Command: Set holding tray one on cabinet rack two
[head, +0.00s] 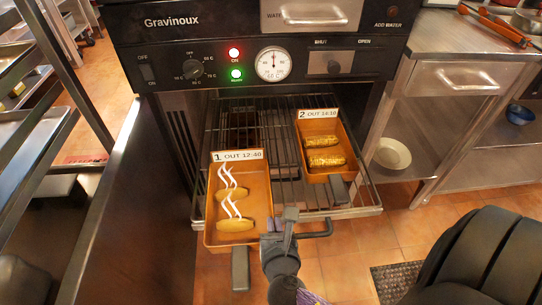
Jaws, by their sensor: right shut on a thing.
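Holding tray one (208,238) is a tan tray with a label reading 1 OUT 12:40, two oval brown pieces and white steam marks. It is at the front left of the pulled-out wire rack (285,205), overlapping its front edge; its dark handle (240,268) points toward me. I cannot tell how fully the rack bears it. Which numbered rack this is does not show. My right gripper (281,221) is at the rack's front, right of tray one, shut on what looks like the rack's dark front handle (318,234). My left gripper is not in view.
The dark Gravinoux cabinet (195,22) stands behind. A steel counter (440,40) with a shelf holding a white bowl (392,153) is at right. A dark panel (100,215) is at left.

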